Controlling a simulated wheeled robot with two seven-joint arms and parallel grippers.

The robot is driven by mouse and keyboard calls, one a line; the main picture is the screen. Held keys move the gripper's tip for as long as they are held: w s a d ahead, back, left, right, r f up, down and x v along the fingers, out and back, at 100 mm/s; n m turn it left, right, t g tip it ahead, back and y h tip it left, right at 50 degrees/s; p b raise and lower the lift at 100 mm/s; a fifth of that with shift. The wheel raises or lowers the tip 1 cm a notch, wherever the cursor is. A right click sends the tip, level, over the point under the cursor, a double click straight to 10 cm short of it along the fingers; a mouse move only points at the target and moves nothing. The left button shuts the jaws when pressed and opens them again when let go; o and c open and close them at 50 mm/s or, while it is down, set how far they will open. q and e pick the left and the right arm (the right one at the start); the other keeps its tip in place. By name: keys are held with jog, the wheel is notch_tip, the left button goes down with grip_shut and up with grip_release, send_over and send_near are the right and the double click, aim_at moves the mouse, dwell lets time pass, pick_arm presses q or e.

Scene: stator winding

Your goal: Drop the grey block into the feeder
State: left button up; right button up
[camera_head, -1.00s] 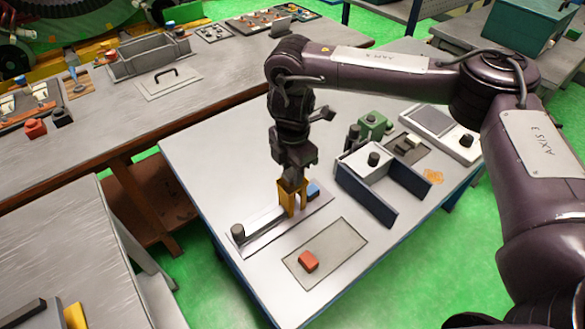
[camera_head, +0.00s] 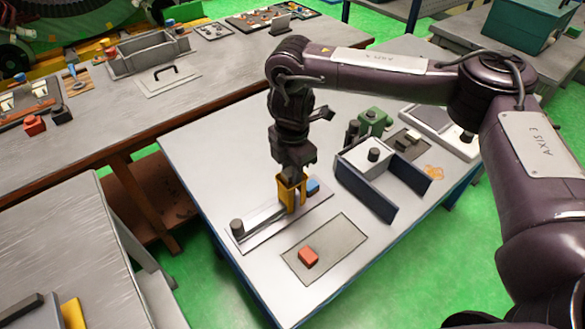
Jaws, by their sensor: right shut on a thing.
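The feeder looks like a yellow upright chute (camera_head: 283,196) on a grey base plate (camera_head: 262,239), with a slide bar and a dark knob (camera_head: 237,228) at its left end. My right gripper (camera_head: 292,178) points down into the top of the chute and is shut on the grey block. The block is mostly hidden by the chute and the jaws. A grey shape shows between the yellow posts, but I cannot tell block from finger there. A blue block (camera_head: 313,186) sits just right of the chute. My left gripper is not in view.
A red block (camera_head: 308,257) lies on a grey mat (camera_head: 335,237) in front. A blue-walled fixture (camera_head: 362,196) and a green device (camera_head: 374,121) stand to the right. Bare tabletop (camera_head: 215,165) is clear left of the feeder.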

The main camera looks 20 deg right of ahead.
jog(key=shift+s+a+f+b, duration=0.1)
jog(key=shift+s+f+b, duration=0.2)
jog(key=shift+s+f, duration=0.45)
jog(key=shift+s+f+b, duration=0.3)
jog(key=shift+f, duration=0.85)
jog(key=o, duration=0.8)
jog(key=shift+c, duration=0.6)
jog(key=shift+w+r+p, duration=0.15)
jog(key=shift+r+p, duration=0.6)
jog(key=shift+p, duration=0.05)
jog(key=shift+o, duration=0.3)
jog(key=w+r+p, duration=0.1)
jog(key=p, duration=0.1)
jog(key=w+r+p, duration=0.1)
jog(key=r+p, duration=0.1)
jog(key=shift+r, duration=0.15)
jog(key=shift+s+r+p, duration=0.2)
jog(key=shift+r+p, duration=0.6)
jog(key=shift+p, duration=0.05)
jog(key=shift+s+r+p, duration=0.15)
jog(key=shift+r+p, duration=0.2)
jog(key=shift+r, duration=0.05)
jog(key=shift+w+d+f, duration=0.15)
jog(key=shift+w+d, duration=0.05)
jog(key=shift+w, duration=0.05)
